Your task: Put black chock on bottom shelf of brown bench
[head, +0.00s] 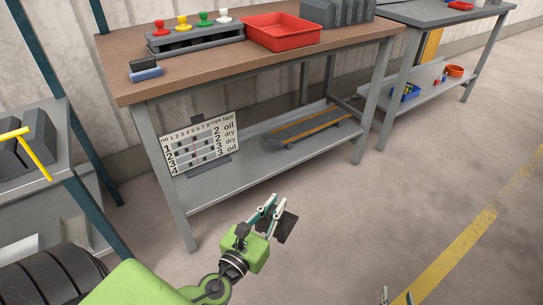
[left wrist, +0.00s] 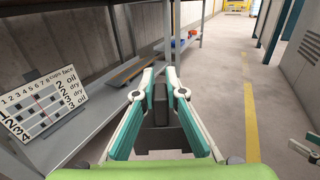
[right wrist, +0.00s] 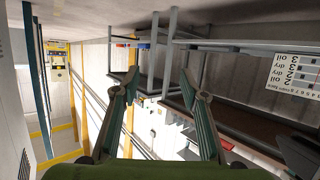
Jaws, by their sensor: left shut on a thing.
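The brown bench (head: 205,82) stands across the upper middle of the head view. Its grey bottom shelf (head: 225,184) holds a sign board at the left and a long grey and orange piece at the right. My left gripper (head: 277,212) is shut on the black chock (head: 287,228), in front of the bench and apart from the shelf. The chock (left wrist: 162,138) also shows between the fingers in the left wrist view, partly hidden by them. My right gripper (right wrist: 158,82) is open and empty; only its fingertips show at the bottom edge of the head view.
The white sign board (head: 200,145) and the long grey and orange piece (head: 308,128) leave bare shelf between and in front of them. Bench legs (head: 175,180) stand at the shelf corners. A second bench (head: 420,80) is at right. The floor (head: 390,210) is clear.

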